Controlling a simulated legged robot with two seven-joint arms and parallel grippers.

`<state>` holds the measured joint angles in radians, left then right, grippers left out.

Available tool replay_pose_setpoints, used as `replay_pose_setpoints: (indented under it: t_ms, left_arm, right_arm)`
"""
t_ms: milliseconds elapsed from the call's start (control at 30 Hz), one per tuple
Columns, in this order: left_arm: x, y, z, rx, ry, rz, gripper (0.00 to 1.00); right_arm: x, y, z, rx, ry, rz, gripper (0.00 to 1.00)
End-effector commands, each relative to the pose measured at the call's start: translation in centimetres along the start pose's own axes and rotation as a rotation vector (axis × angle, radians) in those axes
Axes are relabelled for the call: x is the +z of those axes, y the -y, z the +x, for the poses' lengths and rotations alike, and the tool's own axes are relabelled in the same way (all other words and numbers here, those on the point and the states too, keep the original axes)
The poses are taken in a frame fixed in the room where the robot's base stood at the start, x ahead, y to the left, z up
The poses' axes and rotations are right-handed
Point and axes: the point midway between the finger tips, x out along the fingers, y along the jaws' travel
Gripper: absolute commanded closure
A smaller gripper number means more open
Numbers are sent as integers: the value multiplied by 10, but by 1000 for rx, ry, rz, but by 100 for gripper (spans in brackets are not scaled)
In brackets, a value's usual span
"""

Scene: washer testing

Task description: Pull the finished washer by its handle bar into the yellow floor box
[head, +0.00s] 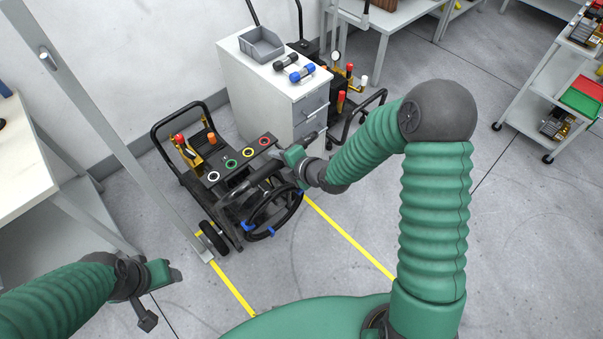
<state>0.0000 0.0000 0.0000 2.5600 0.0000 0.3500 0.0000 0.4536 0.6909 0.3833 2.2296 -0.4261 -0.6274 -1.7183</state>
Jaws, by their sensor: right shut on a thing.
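The washer (208,180) is a black-framed wheeled machine with a hose reel, brass pump parts and a panel of coloured rings. It stands on the floor left of the grey cabinet. My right gripper (284,158) is shut at the washer's near right side, on what appears to be its handle bar; the exact grip is hidden by the gripper and dark parts. The yellow floor box shows as two lines (348,239) running from near the washer toward me. My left gripper (161,296) is open and empty at lower left, away from the washer.
A grey drawer cabinet (310,122) holds a grey bin and dumbbell-shaped parts. Another black machine (345,95) stands behind it. A metal post (92,115) rises at the washer's left. A workbench (30,150) is far left. Floor between the yellow lines is mostly clear.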

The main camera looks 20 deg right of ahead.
Motion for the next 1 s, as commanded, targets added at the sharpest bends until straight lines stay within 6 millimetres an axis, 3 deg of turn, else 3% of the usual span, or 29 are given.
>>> replay_pose_setpoints:
  t_ms: [33,167,833,1000]
  left_arm:
    - [0,0,1,0,0,0,41]
    - [0,0,1,0,0,0,41]
    - [1,0,3,0,0,0,41]
    - [-5,0,-21,0,0,0,41]
  right_arm:
    - [-12,6,1,-16,-24,-4,100]
    - [-12,11,-5,-17,-24,-5,100]
    - [-4,59,-74,-17,-13,3,100]
    - [-4,67,-94,-22,-13,9,100]
